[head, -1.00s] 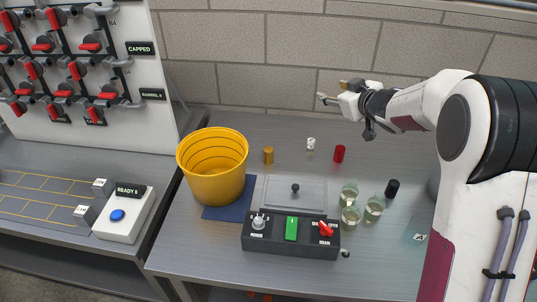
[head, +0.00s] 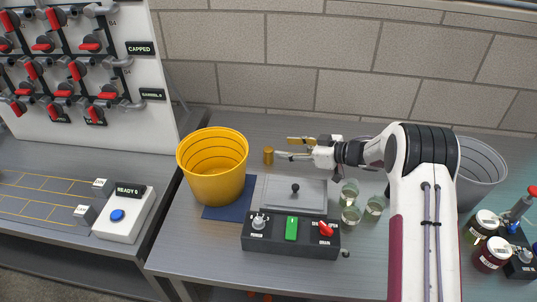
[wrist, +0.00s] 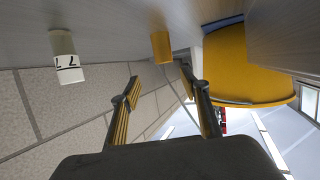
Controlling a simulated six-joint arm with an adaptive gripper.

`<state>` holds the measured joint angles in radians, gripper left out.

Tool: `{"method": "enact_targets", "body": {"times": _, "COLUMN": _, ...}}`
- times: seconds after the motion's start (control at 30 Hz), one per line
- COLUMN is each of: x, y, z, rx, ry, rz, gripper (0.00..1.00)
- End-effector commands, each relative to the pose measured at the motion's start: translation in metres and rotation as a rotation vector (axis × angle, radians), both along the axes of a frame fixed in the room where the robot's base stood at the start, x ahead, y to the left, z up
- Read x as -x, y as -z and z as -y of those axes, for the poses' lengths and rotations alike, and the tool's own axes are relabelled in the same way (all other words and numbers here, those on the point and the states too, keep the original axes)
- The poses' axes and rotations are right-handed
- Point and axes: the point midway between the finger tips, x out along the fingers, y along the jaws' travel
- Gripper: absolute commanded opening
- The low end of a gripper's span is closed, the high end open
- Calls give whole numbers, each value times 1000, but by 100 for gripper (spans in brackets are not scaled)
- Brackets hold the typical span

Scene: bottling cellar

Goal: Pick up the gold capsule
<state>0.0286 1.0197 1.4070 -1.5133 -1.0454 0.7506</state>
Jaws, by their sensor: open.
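The gold capsule (head: 268,156) stands upright on the metal table, just right of the yellow bucket. It also shows in the wrist view (wrist: 161,46), ahead of my fingers and roughly in line with the gap between them. My gripper (head: 289,148) is open and empty, held low and pointing left, with its fingertips just right of the capsule. In the wrist view my gripper (wrist: 160,88) has its two fingers spread apart, and the capsule is not between them.
The yellow bucket (head: 212,170) stands on a blue mat (head: 228,212) left of the capsule. A lidded control box (head: 290,238) and several glasses (head: 350,214) stand in front. A brick wall (head: 350,60) closes the back.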

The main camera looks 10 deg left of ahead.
Motion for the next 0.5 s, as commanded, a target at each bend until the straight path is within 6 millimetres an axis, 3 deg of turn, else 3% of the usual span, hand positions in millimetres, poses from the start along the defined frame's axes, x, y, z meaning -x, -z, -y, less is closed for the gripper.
{"method": "enact_targets", "body": {"times": 0.13, "x": 6, "y": 10, "z": -3, "rx": -11, "ry": -27, "rz": -16, "gripper": 46}}
{"method": "enact_targets", "body": {"times": 0.5, "x": 6, "y": 11, "z": -4, "rx": -12, "ry": -31, "rz": -18, "gripper": 46}}
